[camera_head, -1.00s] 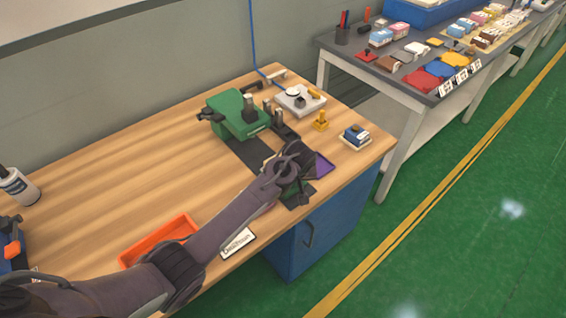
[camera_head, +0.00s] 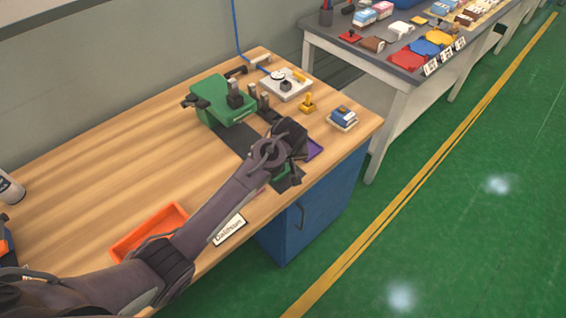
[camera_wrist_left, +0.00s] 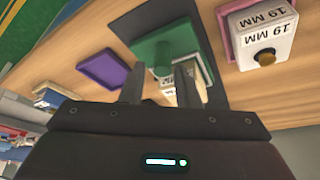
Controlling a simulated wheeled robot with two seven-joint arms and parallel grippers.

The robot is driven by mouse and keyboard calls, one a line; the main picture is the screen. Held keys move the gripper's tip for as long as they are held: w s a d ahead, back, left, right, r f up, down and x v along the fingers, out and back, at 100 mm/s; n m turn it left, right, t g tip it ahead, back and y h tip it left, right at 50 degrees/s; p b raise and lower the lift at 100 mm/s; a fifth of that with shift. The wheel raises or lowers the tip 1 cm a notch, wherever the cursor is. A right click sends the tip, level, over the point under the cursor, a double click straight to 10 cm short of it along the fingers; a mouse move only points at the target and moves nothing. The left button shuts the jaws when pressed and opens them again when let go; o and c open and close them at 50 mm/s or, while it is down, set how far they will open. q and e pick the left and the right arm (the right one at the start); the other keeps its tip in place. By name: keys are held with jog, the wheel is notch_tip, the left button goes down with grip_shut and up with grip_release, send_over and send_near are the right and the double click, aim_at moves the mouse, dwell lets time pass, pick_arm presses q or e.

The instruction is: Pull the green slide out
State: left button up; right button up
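The green machine (camera_head: 218,98) stands on the wooden bench, with a dark track running from it toward the front edge. The green slide (camera_wrist_left: 150,50), a flat plate with a round green knob, lies on the dark track in the left wrist view. In the head view, the arm mostly hides this spot. My left gripper (camera_wrist_left: 160,78) is open over the slide; its two fingers are apart, with the knob just beyond and between their tips. I cannot tell whether they touch it. In the head view my left gripper (camera_head: 284,150) is at the track's front end. My right gripper is not in view.
A purple tray (camera_wrist_left: 104,69) lies beside the slide. A white block marked 19 MM (camera_wrist_left: 262,30) sits in a pink tray on the other side. An orange tray (camera_head: 150,232) and a label card (camera_head: 229,229) are near the front edge. The bench's left middle is clear.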

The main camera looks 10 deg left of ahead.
pick_arm(q)
jog(key=shift+v, duration=2.05)
jog(key=shift+s+d+f, duration=0.1)
